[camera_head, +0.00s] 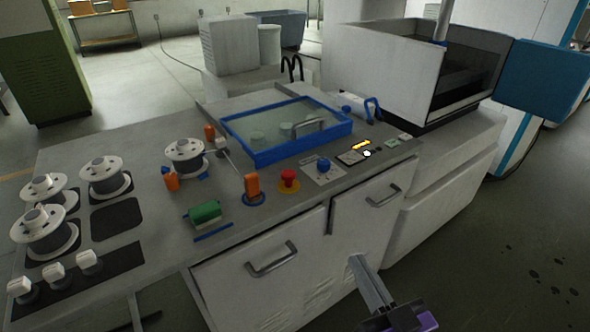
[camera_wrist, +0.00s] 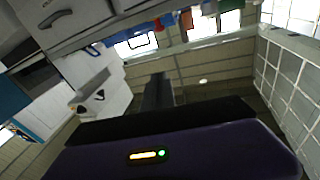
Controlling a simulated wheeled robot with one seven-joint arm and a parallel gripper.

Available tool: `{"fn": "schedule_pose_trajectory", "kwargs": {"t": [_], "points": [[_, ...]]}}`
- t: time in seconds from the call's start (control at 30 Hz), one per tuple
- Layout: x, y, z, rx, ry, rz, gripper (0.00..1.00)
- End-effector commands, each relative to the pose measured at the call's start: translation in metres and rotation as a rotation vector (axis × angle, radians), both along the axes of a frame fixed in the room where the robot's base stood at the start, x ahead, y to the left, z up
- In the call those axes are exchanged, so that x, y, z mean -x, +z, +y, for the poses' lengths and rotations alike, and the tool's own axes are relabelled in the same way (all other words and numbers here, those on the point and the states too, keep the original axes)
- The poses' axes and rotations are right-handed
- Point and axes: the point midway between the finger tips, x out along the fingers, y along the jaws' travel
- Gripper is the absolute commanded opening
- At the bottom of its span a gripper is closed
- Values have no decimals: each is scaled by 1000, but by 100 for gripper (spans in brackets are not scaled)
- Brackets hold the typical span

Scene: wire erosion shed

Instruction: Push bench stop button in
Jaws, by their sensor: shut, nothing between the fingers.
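The bench stop button is a red mushroom head (camera_head: 289,177) on a yellow ring, standing up from the front edge of the grey bench top (camera_head: 130,150). A small red shape, probably this button, shows at the top of the wrist view (camera_wrist: 186,19). My gripper (camera_head: 357,260) is at the lower right in the head view, in front of the cabinet doors and below the bench top. It is apart from the button, to its right and lower. Its fingers (camera_wrist: 158,92) are shut and empty in the wrist view.
An orange handle (camera_head: 252,186) on a blue ring stands left of the button, and a blue knob (camera_head: 323,164) on a pale plate stands right. A blue-framed lid (camera_head: 268,157) lies behind. Door handles (camera_head: 272,258) (camera_head: 383,196) stick out in front.

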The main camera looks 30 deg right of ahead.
Motion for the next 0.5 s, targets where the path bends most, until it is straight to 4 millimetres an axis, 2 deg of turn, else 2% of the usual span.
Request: {"fn": "schedule_pose_trajectory", "kwargs": {"t": [0.1, 0.5], "points": [[-29, 13, -19, -12, -24, -27, 0], [-116, 62, -77, -54, -35, -47, 0]]}}
